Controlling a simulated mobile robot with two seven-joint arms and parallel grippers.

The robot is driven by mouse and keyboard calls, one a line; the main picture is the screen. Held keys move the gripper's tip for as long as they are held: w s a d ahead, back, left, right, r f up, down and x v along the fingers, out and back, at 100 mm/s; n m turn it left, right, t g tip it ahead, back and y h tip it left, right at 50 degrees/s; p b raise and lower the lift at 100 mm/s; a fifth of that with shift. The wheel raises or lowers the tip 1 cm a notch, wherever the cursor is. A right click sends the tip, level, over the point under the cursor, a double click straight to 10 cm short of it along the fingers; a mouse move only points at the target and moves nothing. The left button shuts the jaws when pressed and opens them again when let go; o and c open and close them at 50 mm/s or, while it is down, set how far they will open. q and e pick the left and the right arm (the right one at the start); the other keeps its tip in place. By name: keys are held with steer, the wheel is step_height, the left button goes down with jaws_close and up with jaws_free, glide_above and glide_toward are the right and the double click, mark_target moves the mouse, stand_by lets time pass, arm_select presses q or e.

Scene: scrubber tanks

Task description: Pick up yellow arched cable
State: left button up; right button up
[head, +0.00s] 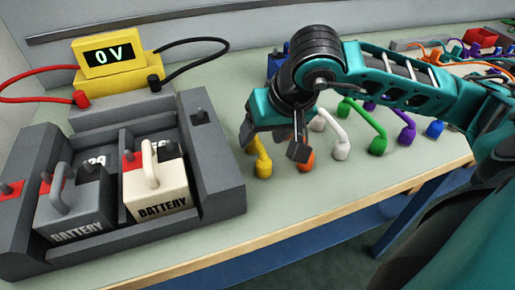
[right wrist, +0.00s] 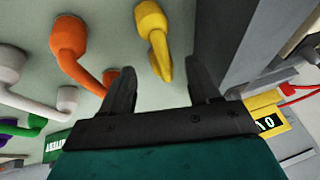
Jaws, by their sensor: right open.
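The yellow arched cable (head: 262,162) stands on the table just right of the grey battery dock, its upper part partly hidden by my right gripper in the head view. My right gripper (head: 272,142) is open above it, with nothing between its fingers. In the right wrist view the yellow cable (right wrist: 152,28) lies beyond the fingertips, roughly in line with the gap of my right gripper (right wrist: 161,75). I cannot tell that either finger touches it. My left gripper is not in view.
An orange cable (head: 307,160) stands close beside the right finger, then white (head: 342,150), green (head: 377,143) and purple (head: 406,136) ones. The battery dock (head: 222,178) is close on the left, with two batteries and a yellow meter (head: 122,75) behind. The table's front strip is clear.

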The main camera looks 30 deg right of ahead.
steer(key=shift+x, duration=1.45)
steer(key=shift+a, duration=0.1)
steer(key=shift+c, duration=0.3)
jaws_close()
